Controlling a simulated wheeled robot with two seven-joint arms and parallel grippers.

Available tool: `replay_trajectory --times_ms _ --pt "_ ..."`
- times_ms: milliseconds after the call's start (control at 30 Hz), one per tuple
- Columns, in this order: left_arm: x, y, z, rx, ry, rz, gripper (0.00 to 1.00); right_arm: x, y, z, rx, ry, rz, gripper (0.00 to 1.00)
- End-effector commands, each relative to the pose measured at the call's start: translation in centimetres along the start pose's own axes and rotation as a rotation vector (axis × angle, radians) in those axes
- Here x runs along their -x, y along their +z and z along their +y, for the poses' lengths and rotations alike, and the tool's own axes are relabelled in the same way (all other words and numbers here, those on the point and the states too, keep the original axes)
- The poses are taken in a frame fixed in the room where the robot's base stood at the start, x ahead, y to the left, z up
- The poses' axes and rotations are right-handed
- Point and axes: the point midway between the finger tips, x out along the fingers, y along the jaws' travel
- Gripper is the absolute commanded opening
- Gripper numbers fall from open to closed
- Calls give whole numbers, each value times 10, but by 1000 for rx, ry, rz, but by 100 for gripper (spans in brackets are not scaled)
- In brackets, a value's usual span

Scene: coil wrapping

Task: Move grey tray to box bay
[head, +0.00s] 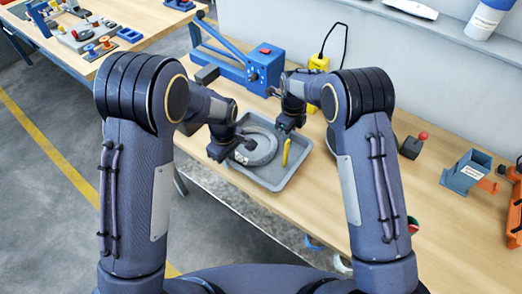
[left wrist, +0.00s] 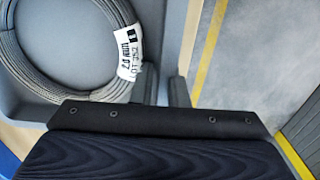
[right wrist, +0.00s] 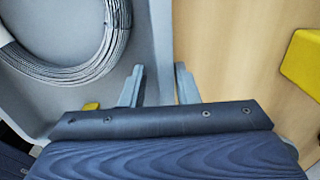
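The grey tray (head: 268,183) sits on the wooden table near its front edge. A grey wire coil (head: 262,151) with a white printed tag (left wrist: 128,55) lies in it. My left gripper (head: 220,150) is at the tray's left side; in the left wrist view its fingers (left wrist: 164,92) close on the tray wall. My right gripper (head: 289,122) is at the tray's right side; in the right wrist view its fingers (right wrist: 159,85) stand apart, one on each side of the wall. A yellow piece (head: 285,151) shows beside the right gripper, at the tray.
A blue bench device (head: 262,66) stands behind the tray, with a yellow block (head: 318,64) beside it. A blue-grey holder (head: 466,172) and a red-knobbed device (head: 413,146) stand to the right. Another table (head: 150,18) is at the far left. Table room lies open right of the tray.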

Motion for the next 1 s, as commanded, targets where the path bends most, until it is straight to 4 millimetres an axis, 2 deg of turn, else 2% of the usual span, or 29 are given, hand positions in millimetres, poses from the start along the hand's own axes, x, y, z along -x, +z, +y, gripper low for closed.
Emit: replay_trajectory --times_ms 33,133,267,733,1000 --pt "0 0 0 0 0 0 14 0 0 0 0 0 0 28" --pt "0 0 0 0 0 0 1 0 0 0 0 0 0 15" --pt "0 0 0 0 0 0 0 0 0 0 0 0 0 0" --pt "4 0 0 0 2 0 0 4 0 0 0 -2 -2 0" --pt "26 0 0 0 1 0 0 26 0 0 0 -2 -2 0"
